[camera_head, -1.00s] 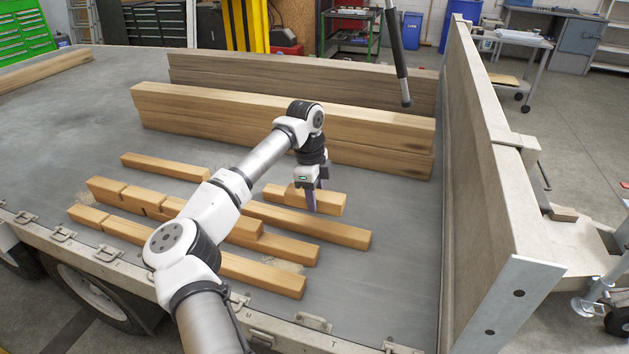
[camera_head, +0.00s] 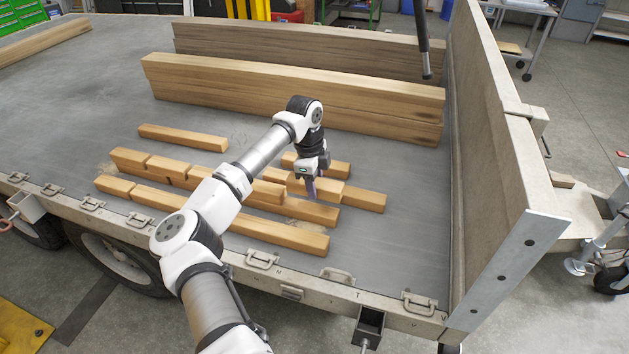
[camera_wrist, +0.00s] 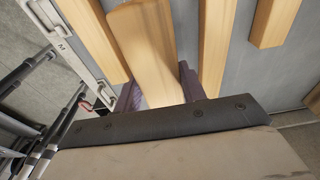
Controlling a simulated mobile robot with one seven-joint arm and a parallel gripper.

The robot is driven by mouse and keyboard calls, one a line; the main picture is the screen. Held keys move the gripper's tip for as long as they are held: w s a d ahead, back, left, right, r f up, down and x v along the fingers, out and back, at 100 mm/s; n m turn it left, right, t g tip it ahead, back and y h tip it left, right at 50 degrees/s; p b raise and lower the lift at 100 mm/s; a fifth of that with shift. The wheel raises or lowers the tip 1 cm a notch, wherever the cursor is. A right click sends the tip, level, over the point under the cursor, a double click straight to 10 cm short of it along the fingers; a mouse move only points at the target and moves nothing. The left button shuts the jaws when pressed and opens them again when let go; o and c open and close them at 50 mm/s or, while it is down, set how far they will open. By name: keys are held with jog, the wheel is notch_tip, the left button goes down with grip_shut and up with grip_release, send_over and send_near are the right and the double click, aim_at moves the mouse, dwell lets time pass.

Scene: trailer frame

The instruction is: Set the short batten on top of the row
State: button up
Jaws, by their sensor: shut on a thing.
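My gripper (camera_head: 312,190) is shut on a short wooden batten (camera_head: 331,189), with its fingers on both sides. In the wrist view the held batten (camera_wrist: 148,45) runs up from between the fingers. In the head view it appears by the right end of the row, a long batten (camera_head: 318,214) carrying short battens such as one at the left (camera_head: 129,158) and one near the middle (camera_head: 268,191). Whether the held batten touches the row cannot be told. My arm hides part of the row.
Another long batten lies in front (camera_head: 285,235), and one behind shows its right end (camera_head: 367,200). A loose short batten (camera_head: 335,168) and a longer one (camera_head: 183,137) lie on the grey bed (camera_head: 400,230). Stacked beams (camera_head: 290,95) stand behind; the trailer wall (camera_head: 490,150) is at right.

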aim_at(315, 208)
jog(key=shift+f+b, duration=1.8)
jog(key=shift+f, duration=1.2)
jog(key=o, duration=1.1)
